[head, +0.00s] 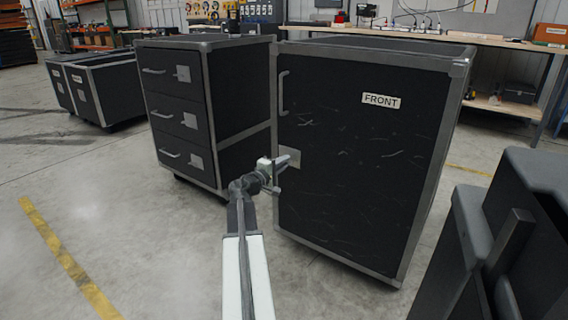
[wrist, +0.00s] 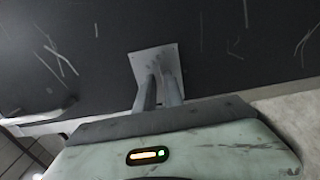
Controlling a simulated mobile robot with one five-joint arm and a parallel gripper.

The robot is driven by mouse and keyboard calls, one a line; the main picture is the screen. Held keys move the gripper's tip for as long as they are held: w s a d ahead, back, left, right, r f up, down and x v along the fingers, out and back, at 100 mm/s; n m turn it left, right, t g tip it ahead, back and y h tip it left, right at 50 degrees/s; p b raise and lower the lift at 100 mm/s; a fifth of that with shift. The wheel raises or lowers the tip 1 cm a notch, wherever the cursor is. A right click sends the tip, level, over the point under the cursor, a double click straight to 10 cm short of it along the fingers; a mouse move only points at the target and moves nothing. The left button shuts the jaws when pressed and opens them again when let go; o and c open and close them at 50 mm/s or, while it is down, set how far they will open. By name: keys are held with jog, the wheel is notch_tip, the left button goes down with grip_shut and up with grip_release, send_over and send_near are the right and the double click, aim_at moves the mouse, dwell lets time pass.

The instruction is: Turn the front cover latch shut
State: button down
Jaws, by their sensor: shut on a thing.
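My gripper (head: 279,165) is at this plate. In the wrist view the plate (wrist: 157,60) sits just beyond my two finger tips (wrist: 159,84), which are close together. My gripper is shut on the latch; the part between the fingers is mostly hidden, so I cannot tell its angle.
A cabinet with three black drawers (head: 180,115) stands close on the left, each drawer with its own plate. A vertical handle (head: 283,93) is on the cover above the latch. Dark bulky shapes (head: 510,240) fill the lower right.

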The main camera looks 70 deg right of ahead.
jog(key=shift+s, duration=0.1)
dwell(0.5)
jog(key=c, duration=1.6)
grip_release()
jog(key=shift+o, duration=0.2)
jog(key=v, duration=0.7)
jog(key=shift+a, duration=0.35)
